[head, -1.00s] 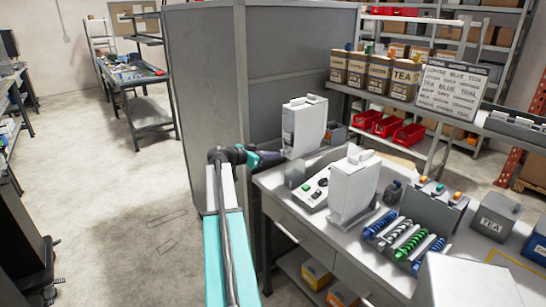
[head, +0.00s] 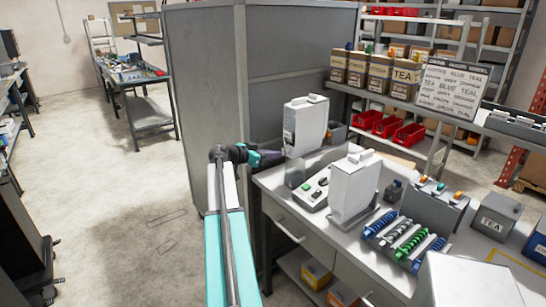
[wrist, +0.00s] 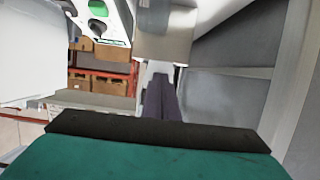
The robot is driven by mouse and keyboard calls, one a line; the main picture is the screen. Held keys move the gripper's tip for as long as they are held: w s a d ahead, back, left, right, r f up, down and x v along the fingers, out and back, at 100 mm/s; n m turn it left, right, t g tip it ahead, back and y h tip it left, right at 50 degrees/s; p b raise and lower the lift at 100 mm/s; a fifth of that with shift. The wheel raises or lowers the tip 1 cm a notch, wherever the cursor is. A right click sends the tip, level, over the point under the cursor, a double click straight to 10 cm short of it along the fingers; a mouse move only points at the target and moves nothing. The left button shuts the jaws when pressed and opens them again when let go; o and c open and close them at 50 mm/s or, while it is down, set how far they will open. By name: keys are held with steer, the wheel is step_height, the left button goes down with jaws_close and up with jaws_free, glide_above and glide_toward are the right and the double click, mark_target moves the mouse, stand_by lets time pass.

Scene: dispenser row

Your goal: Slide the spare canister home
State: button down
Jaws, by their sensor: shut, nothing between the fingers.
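A tall pale dispenser (head: 307,127) stands at the far left end of the bench, and a second white dispenser (head: 354,187) stands nearer. My gripper (head: 284,155) is at the lower left side of the far dispenser, pointing right. In the wrist view its dark fingers (wrist: 161,95) are together and empty, with their tips at a pale metallic part (wrist: 164,47); I cannot tell whether they touch it. A grey canister labelled TEA (head: 495,217) stands on the right of the bench. I cannot tell which item is the spare canister.
Blue and green coils (head: 408,238) lie in front of a grey block. A grey partition (head: 205,110) rises behind my arm. Boxes and red bins (head: 385,126) fill the rear shelf. Open floor lies left.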

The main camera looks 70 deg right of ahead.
steer(key=shift+s+d+b, duration=0.5)
steer(key=shift+d, duration=0.25)
steer(key=shift+s+d+b, duration=0.45)
steer(key=shift+d, duration=0.3)
steer(key=shift+s+d+b, duration=0.1)
steer(key=shift+b, duration=0.55)
stand_by(0.7)
steer(key=shift+f, duration=0.1)
steer(key=w+a+b, duration=0.3)
steer(key=w+a, duration=0.1)
steer(key=a, duration=0.2)
steer(key=shift+w+a+b, duration=0.15)
steer(key=shift+a+b, duration=0.15)
steer(key=shift+a, duration=0.1)
stand_by(0.7)
